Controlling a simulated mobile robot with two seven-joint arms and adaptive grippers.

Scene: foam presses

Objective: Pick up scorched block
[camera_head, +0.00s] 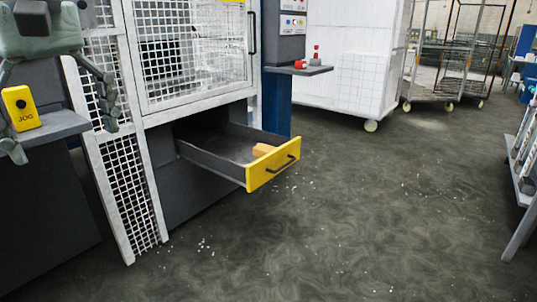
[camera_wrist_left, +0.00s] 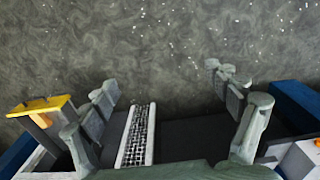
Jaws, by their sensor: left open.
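A small tan-orange block (camera_head: 263,149) lies in the open drawer (camera_head: 215,159), close behind its yellow front. I cannot make out scorch marks on it at this size. In the left wrist view the drawer's yellow front (camera_wrist_left: 40,106) is at the left edge, with the block (camera_wrist_left: 42,121) partly showing beside it. My left gripper (camera_head: 65,142) is at the upper left of the head view, in front of the press's mesh panel and well left of the drawer. Its fingers are spread and empty, also in the left wrist view (camera_wrist_left: 167,88). My right gripper is not in view.
A yellow jog box (camera_head: 21,108) stands on a grey shelf by my left gripper. The caged press (camera_head: 190,60) rises above the drawer. A side shelf (camera_head: 300,71) carries a red button. A white cart (camera_head: 350,60) stands behind. The floor right of the drawer is clear, with foam crumbs.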

